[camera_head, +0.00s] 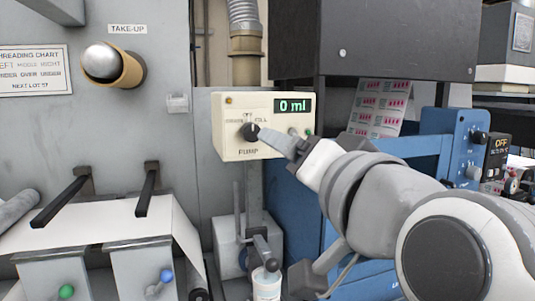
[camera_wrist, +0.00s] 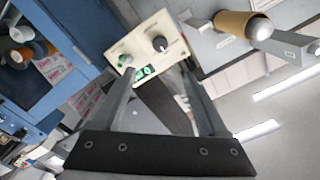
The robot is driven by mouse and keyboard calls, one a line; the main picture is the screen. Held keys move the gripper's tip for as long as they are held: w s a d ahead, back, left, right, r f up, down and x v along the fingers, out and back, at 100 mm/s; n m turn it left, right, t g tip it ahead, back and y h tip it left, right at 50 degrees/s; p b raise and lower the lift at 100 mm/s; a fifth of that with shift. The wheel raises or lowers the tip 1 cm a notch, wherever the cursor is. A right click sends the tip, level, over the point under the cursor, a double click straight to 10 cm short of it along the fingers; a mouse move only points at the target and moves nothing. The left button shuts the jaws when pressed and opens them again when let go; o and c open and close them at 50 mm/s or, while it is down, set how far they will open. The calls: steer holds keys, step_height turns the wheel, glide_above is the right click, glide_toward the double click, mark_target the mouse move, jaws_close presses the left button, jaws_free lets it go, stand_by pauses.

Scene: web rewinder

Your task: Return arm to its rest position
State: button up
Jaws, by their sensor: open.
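My gripper (camera_head: 268,138) is in front of the cream pump box (camera_head: 232,112), its tip by the dark round knob (camera_head: 250,131) in the head view. In the wrist view my gripper (camera_wrist: 158,71) has its two fingers spread apart with nothing between them. There the knob (camera_wrist: 160,44) shows beyond the fingertips, with a visible gap from them. My arm reaches in from the lower right of the head view. The pump's green display (camera_head: 293,106) reads 0 ml.
A pale container (camera_head: 266,283) stands below the pump. A blue machine frame (camera_head: 425,145) and a dark grey housing (camera_head: 400,40) lie close to my arm on the right. Two black bars (camera_head: 147,193) stick out at the left, below the take-up core (camera_head: 128,70).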

stand_by(0.3)
steer(key=s+d+f+n+g+h+p, duration=0.1)
steer(key=s+d+f+g+p, duration=0.1)
steer(key=f, duration=0.4)
steer(key=s+d+f+n+g+h+p, duration=0.2)
steer(key=s+d+f+g+p, duration=0.1)
steer(key=f+g, duration=0.3)
steer(key=s+d+f+n+g+h+p, duration=0.1)
steer(key=s+d+f+g+h+p, duration=0.1)
steer(key=f, duration=0.5)
steer(key=shift+s+d+f+g+p, duration=0.2)
steer(key=shift+s+d+g+p, duration=0.25)
steer(key=shift+d+g, duration=0.55)
steer(key=shift+w+d, duration=0.1)
